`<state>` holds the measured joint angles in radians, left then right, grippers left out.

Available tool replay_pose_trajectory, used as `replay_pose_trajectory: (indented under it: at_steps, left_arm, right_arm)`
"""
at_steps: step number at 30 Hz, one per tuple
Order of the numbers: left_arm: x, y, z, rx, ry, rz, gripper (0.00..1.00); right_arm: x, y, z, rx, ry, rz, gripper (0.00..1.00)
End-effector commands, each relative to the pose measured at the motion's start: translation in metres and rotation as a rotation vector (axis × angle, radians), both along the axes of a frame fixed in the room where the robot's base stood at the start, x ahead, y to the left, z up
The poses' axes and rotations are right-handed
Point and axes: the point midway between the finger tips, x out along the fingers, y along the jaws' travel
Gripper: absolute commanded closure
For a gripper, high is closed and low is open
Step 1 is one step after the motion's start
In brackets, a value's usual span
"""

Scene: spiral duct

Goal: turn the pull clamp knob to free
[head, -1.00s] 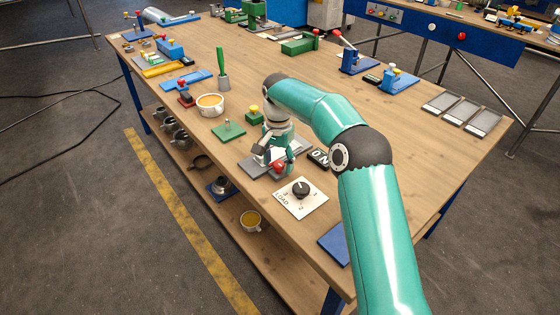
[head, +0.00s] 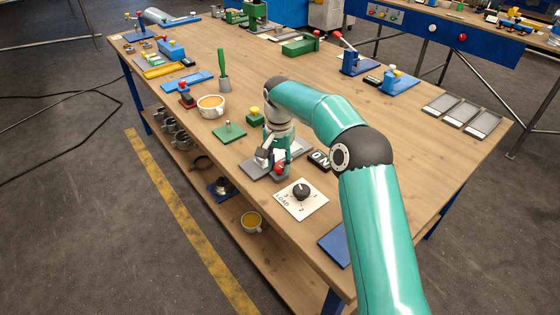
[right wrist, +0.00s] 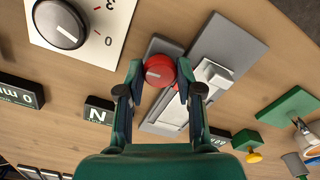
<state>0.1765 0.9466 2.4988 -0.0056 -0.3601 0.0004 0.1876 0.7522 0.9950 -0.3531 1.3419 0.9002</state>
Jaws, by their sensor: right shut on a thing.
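In the head view the red knob (head: 279,168) shows at the front of the clamp, under my right gripper (head: 275,155). The clamp's grey base plate (right wrist: 229,49) carries a whitish clamp body (right wrist: 212,74). My fingers hide part of the clamp. The clamp's label cannot be read. My left gripper is in no view.
A white LOAD dial plate (head: 301,199) with a black knob lies close in front of the clamp. A green plate with a peg (head: 229,131) and a coffee cup (head: 210,105) are behind left.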

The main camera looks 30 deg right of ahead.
Motion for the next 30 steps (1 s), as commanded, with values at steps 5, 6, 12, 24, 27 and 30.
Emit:
replay_pose_trajectory:
  at_steps: [5,6,12,24,27,30]
  left_arm:
    - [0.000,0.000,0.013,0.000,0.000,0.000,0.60]
    - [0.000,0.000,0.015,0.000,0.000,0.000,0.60]
    - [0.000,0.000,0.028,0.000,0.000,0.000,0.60]
    - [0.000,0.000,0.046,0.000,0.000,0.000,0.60]
    - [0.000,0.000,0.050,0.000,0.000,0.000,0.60]
    - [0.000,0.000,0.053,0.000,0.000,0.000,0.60]
  right_arm:
    - [0.001,0.000,0.004,-0.001,-0.003,0.115,0.99]
    - [0.001,0.000,0.004,-0.001,-0.003,0.147,0.99]
    - [0.001,0.000,0.005,-0.001,-0.005,0.329,0.99]
    - [0.002,0.000,0.004,-0.002,-0.005,0.709,0.99]
    - [0.002,0.000,0.003,-0.003,-0.006,0.804,0.99]
    - [0.002,0.000,0.003,-0.002,-0.006,0.899,0.99]
